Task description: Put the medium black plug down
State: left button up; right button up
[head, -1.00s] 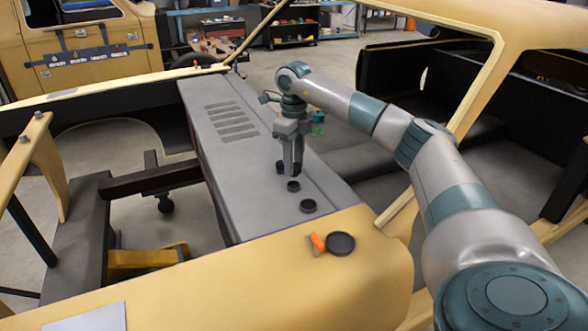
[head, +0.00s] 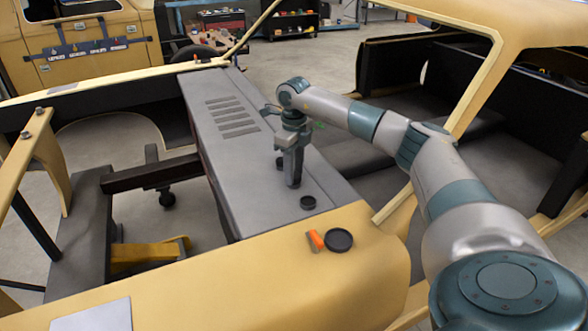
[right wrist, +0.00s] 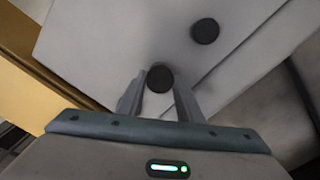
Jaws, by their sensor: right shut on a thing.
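My right gripper (head: 294,184) points down over the grey panel (head: 228,160). In the right wrist view its fingers (right wrist: 160,84) are shut on a round black plug (right wrist: 160,78), seen from above between the fingertips. In the head view the plug is mostly hidden by the fingers, whose tips are at or just above the panel; I cannot tell if the plug touches it. Another black plug (head: 281,163) lies just beyond the gripper, partly hidden. A wider black plug (head: 308,203) lies on the panel nearer me. My left gripper is out of view.
A large black round piece (head: 339,240) and an orange piece (head: 316,240) lie on the yellow body shell (head: 250,270). A pillar (head: 470,110) rises at right. The panel's far part with slots (head: 232,118) is clear of loose things.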

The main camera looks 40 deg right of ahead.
jog(key=shift+f, duration=0.3)
jog(key=o, duration=1.1)
jog(key=shift+c, duration=0.2)
jog(key=shift+r, duration=0.1)
jog(key=shift+r, duration=0.35)
notch_tip(320, 180, up, 12)
jog(key=b, duration=0.5)
jog(key=shift+f, duration=0.1)
